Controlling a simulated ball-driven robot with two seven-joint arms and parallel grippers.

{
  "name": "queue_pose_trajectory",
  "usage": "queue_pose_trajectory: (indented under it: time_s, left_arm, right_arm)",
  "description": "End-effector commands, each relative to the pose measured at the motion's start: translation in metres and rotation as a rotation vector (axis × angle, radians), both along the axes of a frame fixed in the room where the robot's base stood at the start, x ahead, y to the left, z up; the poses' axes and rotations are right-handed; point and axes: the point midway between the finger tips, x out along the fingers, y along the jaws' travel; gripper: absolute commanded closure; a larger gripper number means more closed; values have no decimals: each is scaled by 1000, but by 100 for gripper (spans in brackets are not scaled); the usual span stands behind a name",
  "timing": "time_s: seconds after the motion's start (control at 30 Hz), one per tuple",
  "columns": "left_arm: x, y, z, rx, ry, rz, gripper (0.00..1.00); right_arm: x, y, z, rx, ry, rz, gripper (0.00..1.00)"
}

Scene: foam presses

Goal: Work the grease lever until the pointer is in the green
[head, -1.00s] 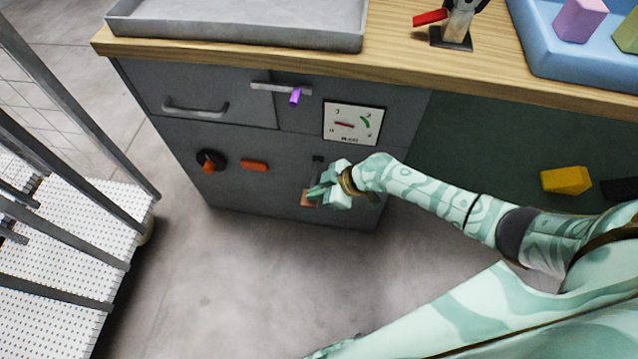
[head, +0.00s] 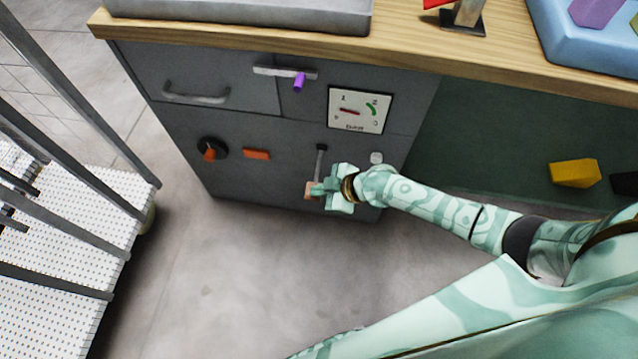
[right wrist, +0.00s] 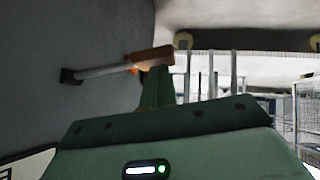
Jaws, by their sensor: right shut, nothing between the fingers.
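The grease lever is a grey rod (head: 320,162) hanging down the cabinet front, with an orange-brown handle (head: 309,189) at its lower end. In the right wrist view the handle (right wrist: 152,58) stands out from the panel on its rod. My right gripper (head: 318,188) is shut and empty, its fingertips right at the handle; I cannot tell if they touch it. The shut fingers (right wrist: 156,88) partly cover the handle's underside. The white gauge (head: 360,110) has a red pointer (head: 350,111) on its left half, outside the green arc (head: 373,108) at right. My left gripper is not in view.
A black dial with an orange grip (head: 210,150), an orange bar (head: 256,153), a purple handle (head: 299,82) and a white knob (head: 376,157) are also on the cabinet. A yellow block (head: 574,173) lies at right. Railings (head: 80,95) stand at left.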

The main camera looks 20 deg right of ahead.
Motion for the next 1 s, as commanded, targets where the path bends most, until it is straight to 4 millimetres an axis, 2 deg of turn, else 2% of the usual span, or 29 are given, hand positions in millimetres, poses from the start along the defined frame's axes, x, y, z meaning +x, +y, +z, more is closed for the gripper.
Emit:
queue_pose_trajectory:
  time_s: [0.1,0.4,0.7,1.0]
  left_arm:
    - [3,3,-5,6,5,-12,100]
    - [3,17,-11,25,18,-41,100]
    - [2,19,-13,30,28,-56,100]
    - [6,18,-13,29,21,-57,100]
  right_arm:
    - [-2,1,-17,-48,-66,0,100]
    - [2,-2,-43,-150,-217,0,100]
    - [5,-4,-53,-149,-215,1,100]
    - [5,-6,-56,-151,-212,0,100]
